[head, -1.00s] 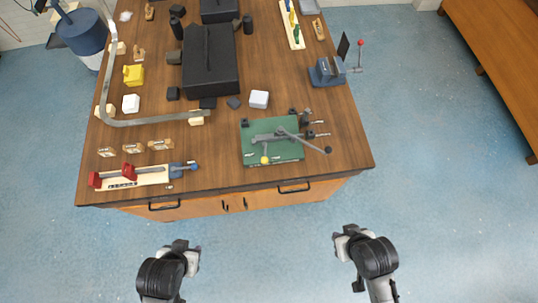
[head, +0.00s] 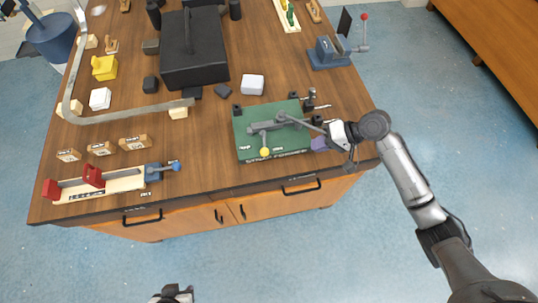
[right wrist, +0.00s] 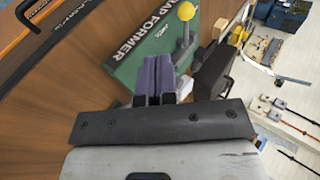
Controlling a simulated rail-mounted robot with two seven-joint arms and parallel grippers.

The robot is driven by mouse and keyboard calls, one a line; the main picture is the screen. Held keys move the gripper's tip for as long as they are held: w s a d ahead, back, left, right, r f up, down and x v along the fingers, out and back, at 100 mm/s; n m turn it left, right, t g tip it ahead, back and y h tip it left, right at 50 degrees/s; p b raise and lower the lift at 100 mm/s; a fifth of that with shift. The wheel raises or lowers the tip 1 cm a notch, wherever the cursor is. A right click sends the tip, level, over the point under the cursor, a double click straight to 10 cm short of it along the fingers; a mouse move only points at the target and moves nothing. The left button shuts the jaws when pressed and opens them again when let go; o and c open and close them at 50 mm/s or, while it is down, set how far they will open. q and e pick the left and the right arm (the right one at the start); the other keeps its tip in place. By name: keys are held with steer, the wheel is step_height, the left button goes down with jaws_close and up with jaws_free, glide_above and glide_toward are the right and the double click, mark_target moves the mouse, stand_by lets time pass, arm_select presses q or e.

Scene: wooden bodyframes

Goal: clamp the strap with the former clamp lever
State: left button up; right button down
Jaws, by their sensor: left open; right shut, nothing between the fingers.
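The strap former is a green plate (head: 245,143) on the bench's front right, lettered "STRAP FORMER" in the right wrist view (right wrist: 125,38). A short lever with a yellow ball (head: 265,152) and a long grey lever (head: 302,122) sit on it. The long lever's end lies by my right gripper (head: 318,144), and its black knob is hidden or hard to make out. The right gripper's purple fingers (right wrist: 153,75) are shut and empty, beside the plate's right edge; contact is unclear. The yellow ball shows beyond them (right wrist: 183,12). My left gripper (head: 174,290) is open, low in the head view, away from the bench. I cannot clearly pick out a strap in the former.
A long bent grey metal strip (head: 120,117) lies on the left of the bench. A red-and-blue clamp fixture (head: 95,180) is at the front left. A large black block (head: 195,55), white block (head: 252,84) and blue vise (head: 327,52) stand further back. Black drawer handles (head: 301,186) front the bench.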

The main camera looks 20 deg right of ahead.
steer(key=shift+w+d+r+y+b, duration=0.1)
steer(key=shift+w+r+y+b, duration=0.1)
steer(key=shift+w, duration=0.3)
steer(key=shift+w+d+r+y+b, duration=0.1)
steer(key=shift+w+r+b, duration=0.1)
steer(key=shift+w, duration=0.25)
steer(key=x, duration=1.2)
steer(key=shift+w+a+r, duration=0.1)
steer(key=shift+a+r, duration=0.1)
steer(key=shift+r, duration=0.2)
steer(key=shift+w+a+f, duration=0.15)
steer(key=shift+a, duration=0.3)
steer(key=shift+w+a+f, duration=0.1)
steer(key=shift+w+a, duration=0.05)
steer(key=shift+a, duration=0.3)
steer(key=shift+m, duration=0.3)
